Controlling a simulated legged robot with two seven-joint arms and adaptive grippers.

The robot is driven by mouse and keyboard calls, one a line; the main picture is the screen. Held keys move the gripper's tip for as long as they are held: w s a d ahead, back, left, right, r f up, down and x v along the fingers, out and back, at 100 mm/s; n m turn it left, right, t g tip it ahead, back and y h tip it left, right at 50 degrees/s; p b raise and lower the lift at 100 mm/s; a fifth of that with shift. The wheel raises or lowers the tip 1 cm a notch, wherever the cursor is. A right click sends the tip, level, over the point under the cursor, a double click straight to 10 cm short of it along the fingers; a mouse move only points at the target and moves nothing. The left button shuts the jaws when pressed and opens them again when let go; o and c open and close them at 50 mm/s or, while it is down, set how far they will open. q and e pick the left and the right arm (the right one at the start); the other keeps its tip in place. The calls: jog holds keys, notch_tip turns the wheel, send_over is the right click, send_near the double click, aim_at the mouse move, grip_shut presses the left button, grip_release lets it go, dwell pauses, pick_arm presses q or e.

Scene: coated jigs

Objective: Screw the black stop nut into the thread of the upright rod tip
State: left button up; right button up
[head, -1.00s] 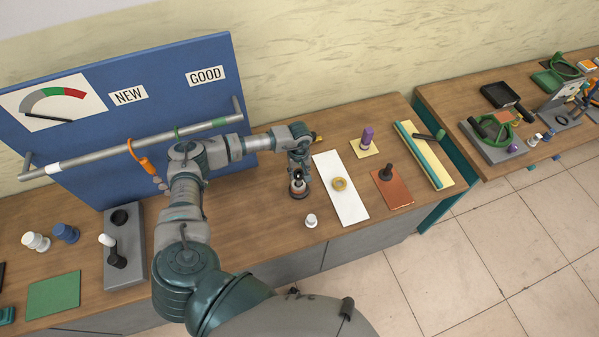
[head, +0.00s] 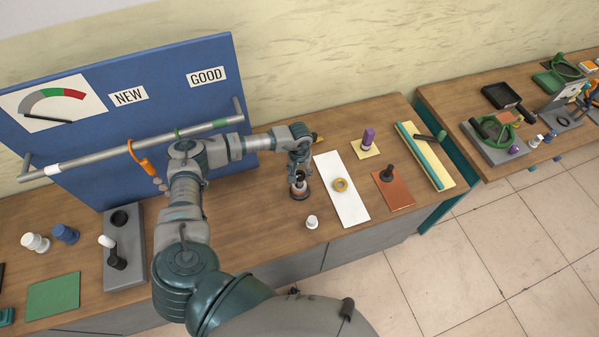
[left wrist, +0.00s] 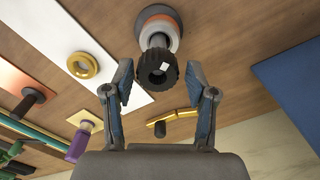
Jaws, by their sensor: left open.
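The black stop nut (left wrist: 158,72), a dark knurled ring with a small white mark, sits at the tip of the upright rod in the left wrist view. How far it is threaded cannot be told. The rod's round base (left wrist: 160,22), with grey, orange and dark rings, stands on the wooden bench; it also shows in the head view (head: 300,191). My left gripper (left wrist: 159,82) is open, its two fingers apart on either side of the nut with gaps visible. In the head view the left gripper (head: 299,168) is just above the rod. My right gripper is not in view.
A white board (head: 350,207) with a gold ring (head: 340,185) lies right of the rod. A small white peg (head: 312,222) stands in front. A purple peg (head: 368,138) and an orange plate (head: 396,195) are farther right. A blue panel (head: 150,80) stands behind at left.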

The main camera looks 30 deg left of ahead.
pick_arm(q)
jog(key=n, duration=0.5)
jog(key=shift+s+d, duration=0.1)
jog(key=n, duration=0.6)
jog(key=shift+n, duration=0.3)
jog(key=c, duration=0.7)
jog(key=shift+o, duration=0.2)
jog(key=m, duration=1.2)
jog(key=o, duration=0.7)
jog(key=shift+c, duration=0.2)
